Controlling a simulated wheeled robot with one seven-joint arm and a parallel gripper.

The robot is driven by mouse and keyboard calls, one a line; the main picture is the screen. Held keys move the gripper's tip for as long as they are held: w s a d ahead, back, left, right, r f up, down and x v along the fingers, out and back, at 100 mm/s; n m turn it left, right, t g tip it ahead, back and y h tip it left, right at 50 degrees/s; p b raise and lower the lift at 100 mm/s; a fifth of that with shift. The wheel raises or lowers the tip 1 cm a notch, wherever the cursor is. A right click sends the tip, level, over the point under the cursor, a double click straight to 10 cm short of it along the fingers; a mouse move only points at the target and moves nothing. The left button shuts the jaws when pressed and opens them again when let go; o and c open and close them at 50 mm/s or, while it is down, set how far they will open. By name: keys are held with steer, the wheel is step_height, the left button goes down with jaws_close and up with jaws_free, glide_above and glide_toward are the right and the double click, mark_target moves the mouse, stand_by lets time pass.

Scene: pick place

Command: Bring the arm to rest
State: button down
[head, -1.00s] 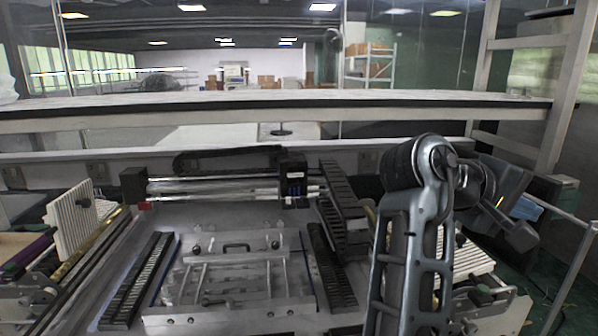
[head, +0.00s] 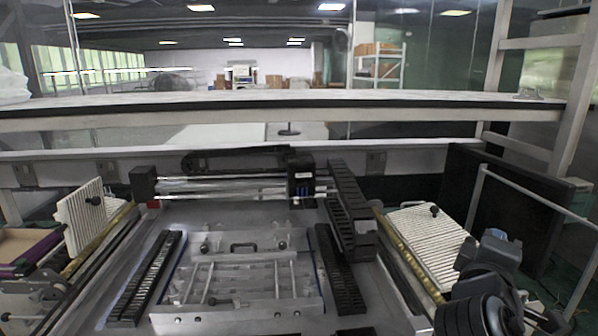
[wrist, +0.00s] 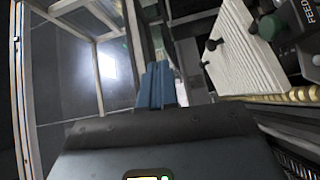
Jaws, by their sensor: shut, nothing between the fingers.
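My arm is folded low at the bottom right of the head view, beside the machine's right-hand white ribbed plate. The fingers of my gripper are not distinct in the head view. In the wrist view my gripper (wrist: 158,88) shows as blue-grey fingers close together, shut, with nothing seen between them. It is above the floor side of the machine, apart from the ribbed plate (wrist: 243,50), which also shows in the head view (head: 428,232).
The machine bed holds a metal fixture plate (head: 240,270) with a black handle. A gantry with a black carriage (head: 301,180) crosses behind it. A metal rail frame (head: 535,195) and a dark panel stand at the right. A long shelf (head: 300,108) runs across the back.

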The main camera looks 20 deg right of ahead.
steer(key=s+a+f+n+t+y, duration=0.4)
steer(key=s+a+f+t+y, duration=0.2)
steer(key=s+a+f+y, duration=0.65)
steer(key=s+a+m+y, duration=0.3)
steer(key=s+a+m, duration=0.5)
steer(key=s+a, duration=0.4)
steer(key=s, duration=0.5)
steer(key=shift+a+m, duration=0.2)
steer(key=shift+m, duration=0.2)
